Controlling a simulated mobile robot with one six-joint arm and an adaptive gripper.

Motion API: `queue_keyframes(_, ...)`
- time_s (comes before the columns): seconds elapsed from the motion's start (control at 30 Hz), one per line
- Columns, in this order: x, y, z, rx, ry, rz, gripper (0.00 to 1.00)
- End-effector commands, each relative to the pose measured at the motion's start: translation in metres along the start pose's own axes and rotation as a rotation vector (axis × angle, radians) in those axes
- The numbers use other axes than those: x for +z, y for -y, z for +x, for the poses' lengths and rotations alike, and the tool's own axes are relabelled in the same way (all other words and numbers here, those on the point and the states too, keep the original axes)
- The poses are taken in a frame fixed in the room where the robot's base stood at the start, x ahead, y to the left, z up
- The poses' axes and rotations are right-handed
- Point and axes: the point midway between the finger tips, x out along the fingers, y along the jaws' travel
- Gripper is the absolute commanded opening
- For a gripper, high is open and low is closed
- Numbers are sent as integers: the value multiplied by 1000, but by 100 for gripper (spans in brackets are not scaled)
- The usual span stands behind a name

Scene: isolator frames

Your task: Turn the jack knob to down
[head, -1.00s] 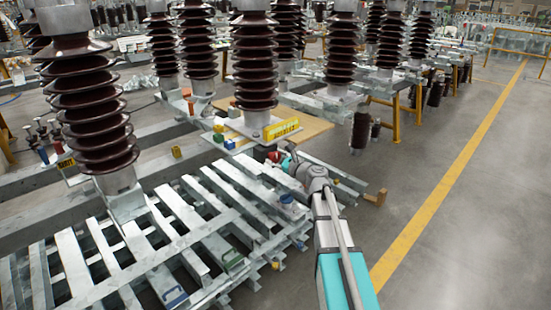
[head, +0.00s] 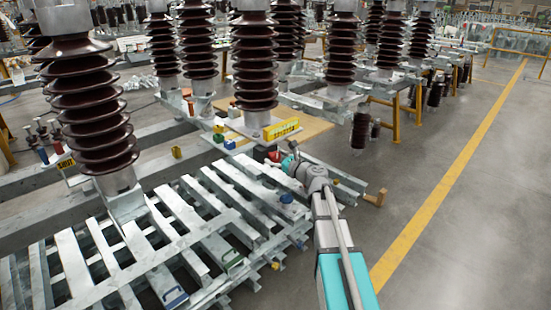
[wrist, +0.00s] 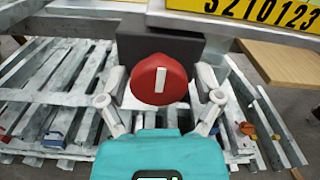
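The jack knob (wrist: 158,80) is a round red knob with a white bar mark, in the middle of the wrist view. The white mark stands upright in the picture. It sits on a dark block (wrist: 185,52) below a yellow label. My gripper (wrist: 160,108) is open, with one finger on each side of the knob and a visible gap on both sides. In the head view my gripper (head: 283,160) is small and partly hidden by my arm, by a small red part (head: 274,154) at the frame's edge.
A yellow label plate (wrist: 250,10) is just above the knob. A wooden board (wrist: 285,65) lies at the right. Galvanised steel bars (head: 190,225) with blue and green handles lie at the left. Tall brown insulators (head: 255,65) stand behind. The floor at right is clear.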

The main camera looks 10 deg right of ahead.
Motion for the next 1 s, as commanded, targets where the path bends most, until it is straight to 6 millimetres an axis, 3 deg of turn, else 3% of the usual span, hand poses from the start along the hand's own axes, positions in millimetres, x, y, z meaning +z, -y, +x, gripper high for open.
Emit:
queue_keyframes(0.57, 0, -1, -5, 1, -1, -2, 100)
queue_keyframes(0.77, 0, -1, -22, -1, -1, -2, 100)
queue_keyframes(1.0, 0, -2, -57, -1, -2, -2, 100)
